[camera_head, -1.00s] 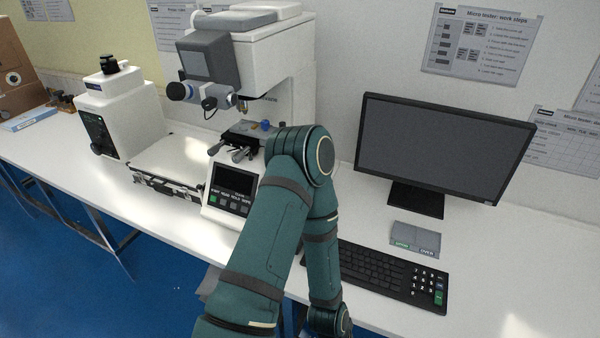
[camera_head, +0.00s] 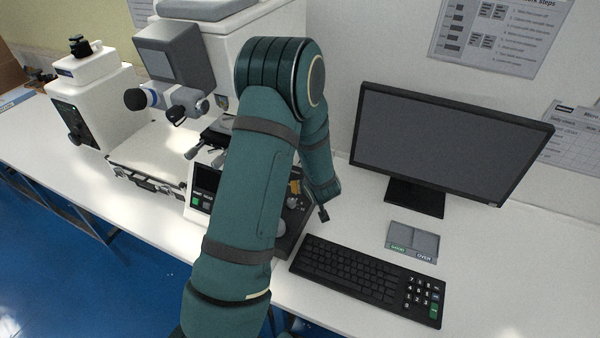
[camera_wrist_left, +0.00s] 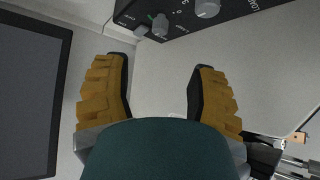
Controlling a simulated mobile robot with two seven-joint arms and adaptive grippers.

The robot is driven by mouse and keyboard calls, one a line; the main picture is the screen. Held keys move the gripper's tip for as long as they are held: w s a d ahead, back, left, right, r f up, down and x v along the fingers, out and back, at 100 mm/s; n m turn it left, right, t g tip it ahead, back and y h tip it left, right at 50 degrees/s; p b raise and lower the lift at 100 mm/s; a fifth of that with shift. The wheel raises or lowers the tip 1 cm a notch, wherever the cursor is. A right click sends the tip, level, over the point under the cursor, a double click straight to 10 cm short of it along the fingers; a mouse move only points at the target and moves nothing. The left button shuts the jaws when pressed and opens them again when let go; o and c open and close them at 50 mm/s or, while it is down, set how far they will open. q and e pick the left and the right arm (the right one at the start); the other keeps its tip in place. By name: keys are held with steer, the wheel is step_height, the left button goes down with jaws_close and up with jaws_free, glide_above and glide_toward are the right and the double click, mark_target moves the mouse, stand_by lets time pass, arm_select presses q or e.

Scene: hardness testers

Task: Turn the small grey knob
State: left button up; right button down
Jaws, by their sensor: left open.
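The small grey knob (camera_wrist_left: 160,26) is on the dark control panel (camera_wrist_left: 180,16) at the top of the left wrist view. A larger light grey knob (camera_wrist_left: 207,8) is to its right, and a small switch-like piece (camera_wrist_left: 140,30) is to its left. My left gripper (camera_wrist_left: 162,66) is open and empty, with its yellow, black-tipped fingers pointing towards the panel. The fingertips are apart from the knob. In the head view, my arm hides much of the panel (camera_head: 297,232), with part of the gripper showing beside it. My right gripper is not in view.
The monitor (camera_head: 440,145) stands right of the arm, with a keyboard (camera_head: 365,280) and small grey tray (camera_head: 413,240) before it. The white hardness tester (camera_head: 240,35) is behind the arm. The table front right is clear.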

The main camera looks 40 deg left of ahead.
arm_select(q)
steer(key=b+x, duration=0.1)
steer(key=x, duration=1.3)
steer(key=shift+w+a+r, duration=0.1)
steer(key=shift+w+a, duration=0.05)
steer(key=shift+a, duration=0.05)
jaws_close()
